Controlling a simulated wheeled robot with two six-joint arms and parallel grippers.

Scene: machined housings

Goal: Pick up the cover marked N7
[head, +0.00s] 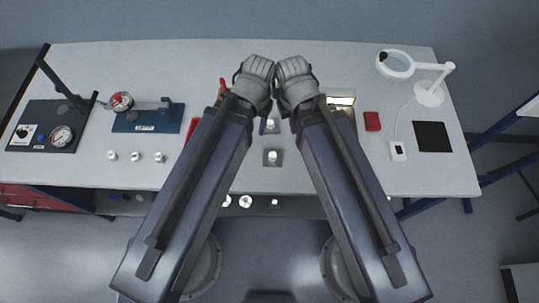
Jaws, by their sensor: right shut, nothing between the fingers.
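No marking N7 can be read on any part at this size, so I cannot tell which part is the cover. Small round metal parts stand on the table: one on a dark square plate (272,157) in the middle, another behind it (270,124), and three in a row (135,156) at the left. My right gripper (293,68) is shut and empty above the back middle of the table. My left gripper (258,68) is close beside it; its fingers cannot be made out. Both arms hide parts of the table.
A pressure-gauge stand (60,136) and a blue fixture with a gauge (145,120) are at the left. A magnifier lamp (430,95), a red box (372,121) and a black mat (433,136) are at the right. More round parts (245,201) lie near the front edge.

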